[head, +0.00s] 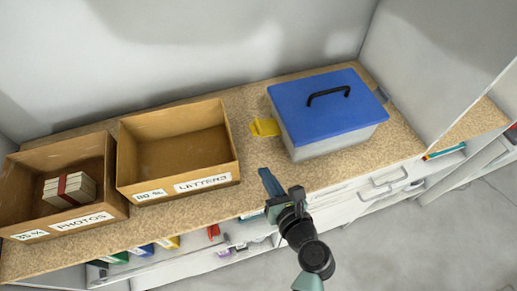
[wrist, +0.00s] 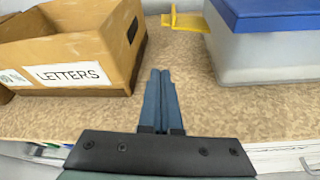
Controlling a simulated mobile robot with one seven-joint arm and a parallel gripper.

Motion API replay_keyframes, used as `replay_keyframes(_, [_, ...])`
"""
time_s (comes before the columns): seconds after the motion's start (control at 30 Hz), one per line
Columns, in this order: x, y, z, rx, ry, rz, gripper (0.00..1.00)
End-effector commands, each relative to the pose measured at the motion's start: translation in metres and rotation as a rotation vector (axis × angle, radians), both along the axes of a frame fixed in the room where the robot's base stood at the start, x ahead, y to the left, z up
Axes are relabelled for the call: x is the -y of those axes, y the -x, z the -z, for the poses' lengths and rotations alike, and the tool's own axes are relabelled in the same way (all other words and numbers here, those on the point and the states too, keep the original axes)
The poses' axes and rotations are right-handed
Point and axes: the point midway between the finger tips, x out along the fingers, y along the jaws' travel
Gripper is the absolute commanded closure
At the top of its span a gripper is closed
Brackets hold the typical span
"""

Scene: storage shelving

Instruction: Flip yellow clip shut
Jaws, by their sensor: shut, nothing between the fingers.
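The yellow clip (head: 265,127) is on the left side of a translucent box (head: 330,143) with a blue lid (head: 327,108) and black handle. The clip sticks out to the left, away from the box wall. It also shows in the wrist view (wrist: 186,21), at the top, reaching left from the box. My gripper (head: 264,172) is shut and empty over the front part of the shelf top, in front of the clip and apart from it. In the wrist view my gripper's fingers (wrist: 160,72) lie together, pointing toward the clip.
An open cardboard box marked LETTERS (head: 207,183) stands left of the clip. A PHOTOS box (head: 83,221) holding a bundle (head: 70,189) is farther left. A grey clip (head: 382,94) is on the lidded box's right side.

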Motion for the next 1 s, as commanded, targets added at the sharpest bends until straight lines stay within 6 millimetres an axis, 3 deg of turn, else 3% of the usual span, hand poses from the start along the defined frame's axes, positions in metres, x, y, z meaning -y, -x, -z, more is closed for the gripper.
replay_keyframes(0.17, [-0.009,-0.019,0.006,0.0,0.001,-0.005,1.0])
replay_keyframes(0.57, [-0.036,-0.088,0.032,0.001,0.004,-0.005,1.0])
replay_keyframes(0.7, [-0.031,-0.088,0.005,0.002,0.005,-0.001,1.0])
replay_keyframes(1.0, [-0.027,-0.088,-0.008,0.0,0.003,-0.001,1.0])
